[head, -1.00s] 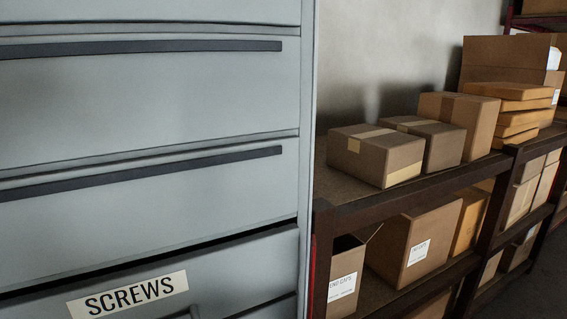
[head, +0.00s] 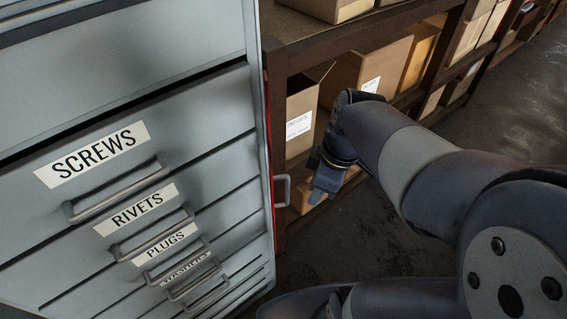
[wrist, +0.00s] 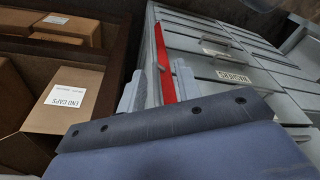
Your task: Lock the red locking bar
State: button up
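The red locking bar (head: 268,150) runs upright along the right front edge of the grey cabinet (head: 150,90). A light grey handle (head: 283,191) stands out from its right side. In the wrist view the red bar (wrist: 165,65) shows beyond my fingers. My gripper (head: 319,196) is just right of the handle in the head view, apart from it in the picture. In the wrist view my gripper's (wrist: 157,88) two pale fingers are spread, with nothing seen held between them. The handle cannot be made out there.
Labelled drawers fill the cabinet front; a dark gap shows above the SCREWS drawer (head: 120,160). A shelf rack (head: 330,42) with cardboard boxes (head: 370,65) stands close right of the cabinet. The dark floor (head: 510,110) at right is clear.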

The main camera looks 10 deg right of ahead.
jog(key=w+a+r+n+g+y+p, duration=0.1)
jog(key=w+r+n+y+p, duration=0.15)
jog(key=w+n, duration=0.35)
jog(key=n, duration=0.2)
send_over(287, 205)
jog(key=shift+g, duration=0.3)
jog(key=f, duration=0.9)
jog(key=shift+w+f, duration=0.25)
jog(key=shift+w, duration=0.05)
jog(key=shift+c, duration=0.2)
grip_shut()
